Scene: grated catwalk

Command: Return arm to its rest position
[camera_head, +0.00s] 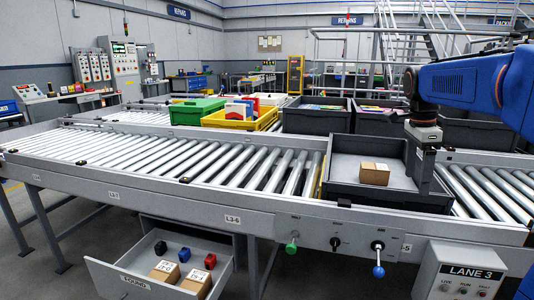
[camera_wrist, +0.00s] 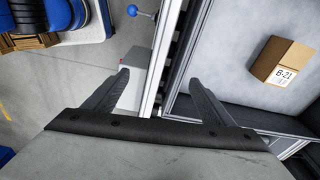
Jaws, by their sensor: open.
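My blue arm (camera_head: 455,82) reaches in from the right in the head view. My gripper (camera_head: 420,178) points down at the right end of a dark grey tray (camera_head: 385,198). In the wrist view my gripper (camera_wrist: 159,77) has its two fingers spread, with nothing between them but the conveyor's side rail and floor further off. A small brown box (camera_head: 374,174) sits in the tray, left of the gripper and apart from it. The wrist view shows the box (camera_wrist: 283,62) with a "B-21" label. Whether the fingers touch the tray is unclear.
The tray sits on a roller conveyor (camera_head: 150,158). Behind stand more dark bins (camera_head: 316,119), a yellow crate (camera_head: 240,122) and a green box (camera_head: 196,110). An open drawer (camera_head: 150,275) below holds brown boxes and small coloured parts. A Lane 3 control box (camera_head: 465,272) and knobs are in front.

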